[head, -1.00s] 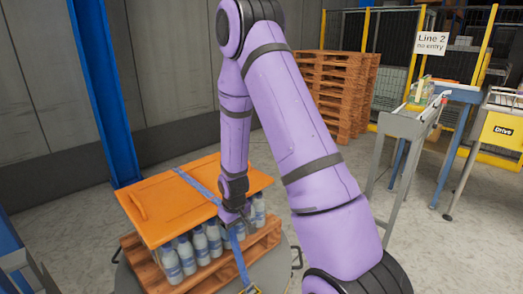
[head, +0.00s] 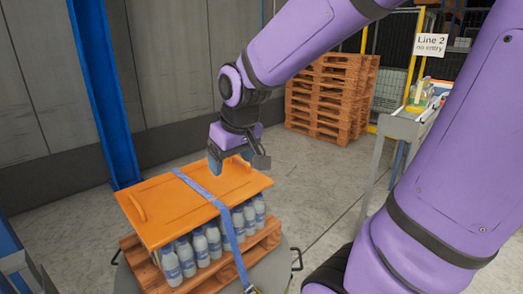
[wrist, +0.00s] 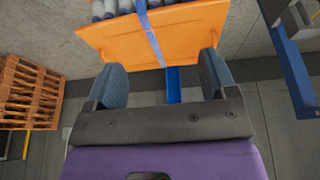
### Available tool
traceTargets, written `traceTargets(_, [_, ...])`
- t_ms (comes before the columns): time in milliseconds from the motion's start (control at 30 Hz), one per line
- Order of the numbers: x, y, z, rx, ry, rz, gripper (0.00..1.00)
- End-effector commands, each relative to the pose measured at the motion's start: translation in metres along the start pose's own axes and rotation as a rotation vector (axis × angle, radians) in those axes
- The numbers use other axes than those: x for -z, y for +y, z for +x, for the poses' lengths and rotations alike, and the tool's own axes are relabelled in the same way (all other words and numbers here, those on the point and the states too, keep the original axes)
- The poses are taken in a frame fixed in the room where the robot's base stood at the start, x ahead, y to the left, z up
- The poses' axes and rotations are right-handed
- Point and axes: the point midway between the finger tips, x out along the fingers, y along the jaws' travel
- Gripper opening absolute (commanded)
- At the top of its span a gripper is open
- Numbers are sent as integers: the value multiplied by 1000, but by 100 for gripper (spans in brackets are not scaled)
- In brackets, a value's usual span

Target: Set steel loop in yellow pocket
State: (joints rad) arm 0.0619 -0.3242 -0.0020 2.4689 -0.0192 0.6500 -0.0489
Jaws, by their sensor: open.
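A blue strap (head: 201,189) runs over an orange lid (head: 167,217) and down the front of a bottle load. At its low end, at the bottom edge of the head view, a small yellowish fitting (head: 253,290) is cut off by the frame. I cannot make out a steel loop or a pocket there. My gripper (head: 240,160) is open and empty above the far right part of the lid. In the wrist view, my gripper (wrist: 162,72) shows its two blue-grey fingers apart, with the lid (wrist: 190,35) and strap (wrist: 152,38) beyond them.
Several bottles (head: 201,248) stand under the lid on a wooden pallet (head: 260,245), on a round grey base (head: 280,271). A blue post (head: 103,90) stands at left. Stacked pallets (head: 325,98) and a "Line 2 no entry" sign (head: 431,44) are behind.

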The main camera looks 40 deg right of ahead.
Motion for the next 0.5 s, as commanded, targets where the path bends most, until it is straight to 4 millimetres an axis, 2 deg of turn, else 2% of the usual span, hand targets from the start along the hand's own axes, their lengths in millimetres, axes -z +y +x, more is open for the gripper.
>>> traceTargets(33, [-8,-3,-16,3,21,-1,78])
traceTargets(200, [-38,-12,-58,14,63,3,78])
traceTargets(333, [-62,-16,-82,23,90,4,78])
traceTargets(500, [-84,-20,-100,32,110,7,78])
